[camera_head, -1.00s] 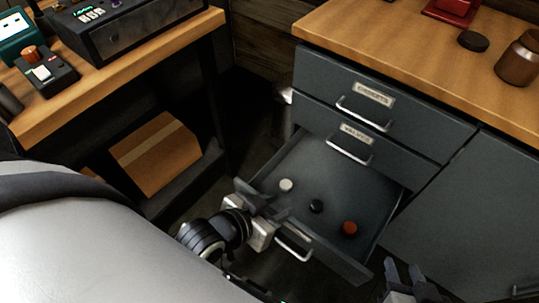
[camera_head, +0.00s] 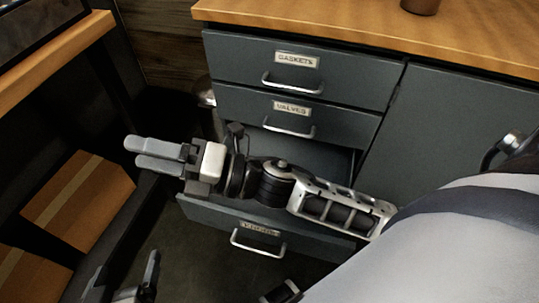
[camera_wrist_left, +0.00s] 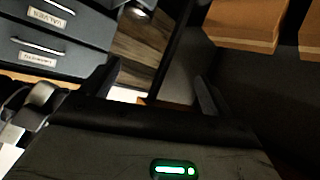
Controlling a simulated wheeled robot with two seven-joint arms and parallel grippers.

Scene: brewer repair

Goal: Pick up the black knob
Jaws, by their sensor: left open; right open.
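The black knob is not visible in either view now. The open bottom drawer (camera_head: 215,212) is mostly covered by my right arm, and only a strip of its inside shows behind the arm.
Two closed drawers, labelled GASKETS (camera_head: 297,60) and VALVES (camera_head: 291,108), are above the open one, with protruding handles. The wooden worktop (camera_head: 330,30) is above them. A cardboard box (camera_head: 75,200) sits on a shelf at left. Dark floor is clear in front of the drawer.

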